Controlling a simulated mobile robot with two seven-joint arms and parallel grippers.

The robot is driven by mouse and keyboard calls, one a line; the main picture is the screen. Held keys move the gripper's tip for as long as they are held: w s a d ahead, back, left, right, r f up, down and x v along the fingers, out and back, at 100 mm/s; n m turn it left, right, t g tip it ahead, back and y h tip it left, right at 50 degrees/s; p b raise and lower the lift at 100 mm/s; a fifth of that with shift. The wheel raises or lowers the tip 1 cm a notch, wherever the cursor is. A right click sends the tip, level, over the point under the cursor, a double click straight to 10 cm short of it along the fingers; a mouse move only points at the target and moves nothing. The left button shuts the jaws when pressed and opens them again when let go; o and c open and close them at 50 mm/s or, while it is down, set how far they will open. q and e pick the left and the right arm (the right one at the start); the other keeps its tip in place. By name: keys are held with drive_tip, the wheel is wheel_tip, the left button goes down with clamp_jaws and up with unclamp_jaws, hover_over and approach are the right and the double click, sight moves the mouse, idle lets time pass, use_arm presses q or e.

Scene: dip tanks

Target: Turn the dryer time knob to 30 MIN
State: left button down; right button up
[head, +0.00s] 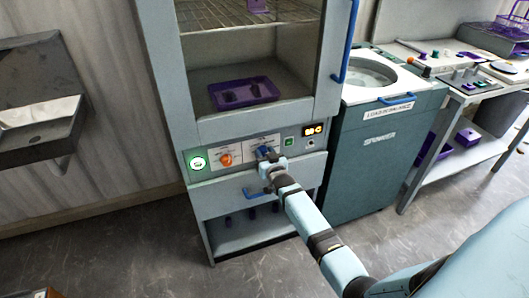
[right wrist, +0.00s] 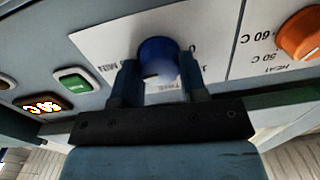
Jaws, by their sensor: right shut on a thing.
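The blue time knob (head: 264,151) is on the front panel of the dryer (head: 237,130), below its glass door. My right gripper (head: 267,162) reaches it from the front. In the right wrist view the blue knob (right wrist: 158,54) sits between the two fingers of my right gripper (right wrist: 160,80), which is shut on it. The panel lettering is upside down there; "TIME" and a partly covered "MIN" mark show around the knob. The knob's pointer is not clear, so its setting cannot be read. My left gripper is not in view.
An orange heat knob (head: 225,159) is left of the time knob. A green-lit button (head: 198,163) is further left. A green switch (head: 289,141) and an orange display (head: 313,130) are to the right. A blue drawer handle (head: 260,192) is below. A purple tray (head: 243,92) is inside the dryer.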

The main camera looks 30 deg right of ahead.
drive_tip(key=shift+m, duration=1.1)
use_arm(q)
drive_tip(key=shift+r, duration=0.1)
use_arm(e)
drive_tip(key=o, duration=0.9)
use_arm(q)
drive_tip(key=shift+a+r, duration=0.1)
use_arm(e)
drive_tip(key=shift+s, duration=0.1)
use_arm(q)
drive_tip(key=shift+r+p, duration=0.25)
drive_tip(key=shift+p, duration=0.75)
use_arm(e)
drive_tip(key=v, duration=1.3)
drive_tip(key=shift+s, duration=0.35)
